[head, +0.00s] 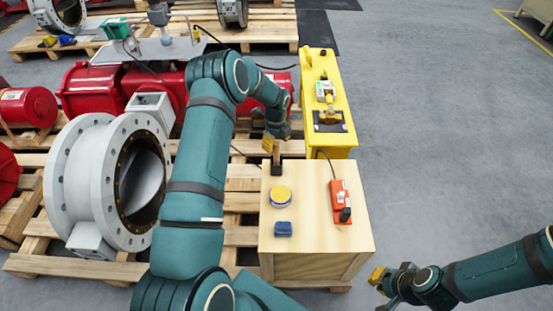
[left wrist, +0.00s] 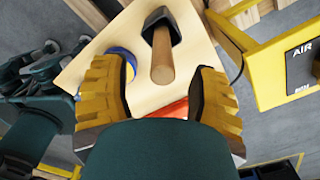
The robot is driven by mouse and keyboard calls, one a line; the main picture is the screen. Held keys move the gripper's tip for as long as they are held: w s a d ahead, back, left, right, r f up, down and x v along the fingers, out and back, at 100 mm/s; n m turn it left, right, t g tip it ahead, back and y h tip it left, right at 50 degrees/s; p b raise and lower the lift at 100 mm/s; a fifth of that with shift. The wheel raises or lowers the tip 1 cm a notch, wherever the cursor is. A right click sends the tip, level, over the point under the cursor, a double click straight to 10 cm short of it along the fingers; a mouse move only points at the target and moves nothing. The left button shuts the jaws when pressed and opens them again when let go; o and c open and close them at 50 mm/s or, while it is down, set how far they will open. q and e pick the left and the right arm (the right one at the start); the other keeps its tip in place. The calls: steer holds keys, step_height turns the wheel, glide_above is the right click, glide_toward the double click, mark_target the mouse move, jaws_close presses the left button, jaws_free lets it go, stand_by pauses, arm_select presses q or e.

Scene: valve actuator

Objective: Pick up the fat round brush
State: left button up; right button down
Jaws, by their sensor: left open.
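The fat round brush (left wrist: 162,55) has a light wooden handle and a dark head. In the left wrist view its handle points toward the camera, between my left fingers. In the head view its dark head (head: 277,169) rests on the far left part of the wooden box top, and my gripper partly hides the handle. My left gripper (left wrist: 164,84) is open, with a yellow finger on each side of the handle and gaps visible. It also shows in the head view (head: 270,143). My right gripper (head: 382,285) is low at the right, away from the box; its opening is unclear.
On the wooden box (head: 308,240) are a yellow-and-blue round item (head: 280,196), a small blue block (head: 283,229) and a red tool (head: 339,203). A yellow unit (head: 328,100) stands behind. A large white flanged valve (head: 88,185) sits left on pallets. The right floor is clear.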

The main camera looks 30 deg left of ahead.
mark_target(277, 158)
arm_select(q)
step_height(277, 158, down, 3)
steer(key=shift+w+f, duration=0.15)
steer(key=shift+f, duration=0.05)
jaws_close()
arm_select(e)
steer(key=shift+w+f, duration=0.1)
steer(key=shift+f, duration=0.3)
